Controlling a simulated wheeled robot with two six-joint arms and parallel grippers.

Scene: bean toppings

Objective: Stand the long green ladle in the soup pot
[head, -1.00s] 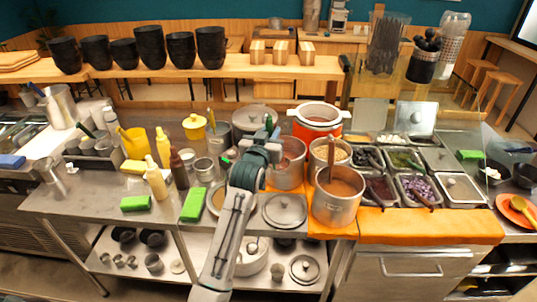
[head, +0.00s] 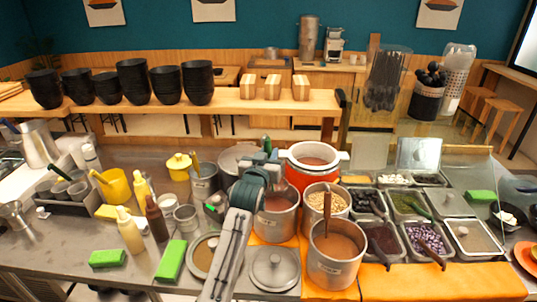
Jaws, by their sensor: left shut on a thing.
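My left gripper (head: 264,160) is over the cooking counter, seen from behind, with its fingers largely hidden by its own wrist. It is shut on the green ladle (head: 266,143), of which only a short green piece shows above the gripper. The ladle's bowl end is hidden. A steel soup pot (head: 276,228) with reddish-brown soup stands just right of and below the gripper in the picture. Another steel soup pot (head: 335,268) stands nearer the front edge, with a brown-handled utensil in it. I cannot tell whether the held ladle touches a pot. My right gripper is out of view.
An orange-red pot (head: 312,178) and a steel pot of beans (head: 326,215) stand close by. Topping pans (head: 382,241) fill the right side. A lid (head: 274,270) lies in front. Sauce bottles (head: 130,236) and a green sponge (head: 171,260) are at left.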

